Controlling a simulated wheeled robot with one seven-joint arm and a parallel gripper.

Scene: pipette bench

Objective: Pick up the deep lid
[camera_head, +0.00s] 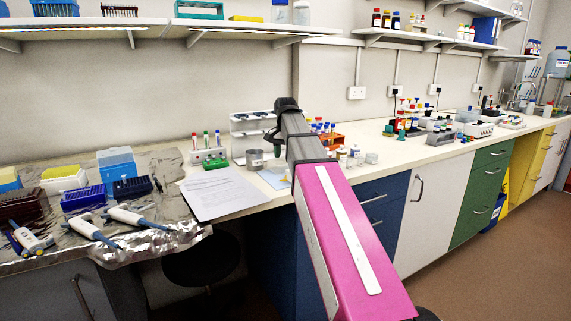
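I cannot make out for sure which thing is the deep lid. A small grey cylindrical cup (255,159) stands on the pale bench, left of my arm. Small whitish round pieces, one of them at the right (371,158), lie on the bench just right of my arm. They are too small to tell apart as lids or jars. My gripper (271,138) is at the far end of my pink and grey arm, above the bench near a white rack. It is dark and small in the picture, and its finger gap is not clear. My arm hides part of the bench behind it.
White paper sheets (220,192) lie on the bench at the left. A tube rack (209,157) and a white rack (250,126) stand behind. Pipettes (90,231) and tip boxes lie on foil at far left. An orange tube rack (328,139) stands right of my arm.

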